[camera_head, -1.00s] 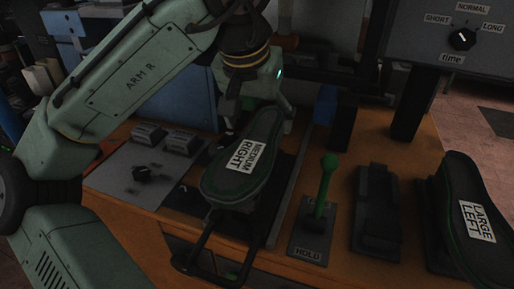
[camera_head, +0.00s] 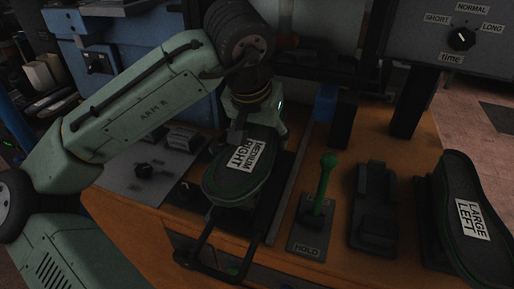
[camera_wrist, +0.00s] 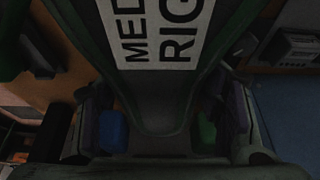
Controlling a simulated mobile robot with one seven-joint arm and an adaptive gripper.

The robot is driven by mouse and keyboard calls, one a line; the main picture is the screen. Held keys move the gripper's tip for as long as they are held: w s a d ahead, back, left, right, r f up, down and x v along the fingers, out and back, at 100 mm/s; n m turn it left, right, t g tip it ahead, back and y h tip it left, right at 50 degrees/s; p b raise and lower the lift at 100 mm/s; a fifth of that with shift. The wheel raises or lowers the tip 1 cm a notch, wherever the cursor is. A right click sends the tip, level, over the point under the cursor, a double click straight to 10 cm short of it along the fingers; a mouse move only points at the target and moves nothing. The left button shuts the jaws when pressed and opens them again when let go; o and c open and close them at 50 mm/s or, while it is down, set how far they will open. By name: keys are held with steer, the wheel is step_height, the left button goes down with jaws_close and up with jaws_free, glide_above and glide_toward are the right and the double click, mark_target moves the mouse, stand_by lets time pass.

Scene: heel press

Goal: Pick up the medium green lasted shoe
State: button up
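The medium green lasted shoe (camera_head: 228,187) is sole up, its label reading MEDIUM RIGHT, above the black sliding carriage at the bench's front left. My gripper (camera_head: 248,122) is at its far, narrow end. In the wrist view the shoe (camera_wrist: 161,92) fills the middle, with that end between the two fingers of my gripper (camera_wrist: 160,132).
A green-knobbed HOLD lever (camera_head: 325,180) stands right of the shoe. Beyond it are an empty black stand (camera_head: 375,205) and a LARGE LEFT shoe (camera_head: 462,185). A control panel (camera_head: 440,45) is at upper right. A black handle (camera_head: 213,268) juts forward below the shoe.

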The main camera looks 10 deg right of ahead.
steer(key=c, duration=1)
steer(key=shift+c, duration=0.5)
steer(key=shift+r, duration=0.1)
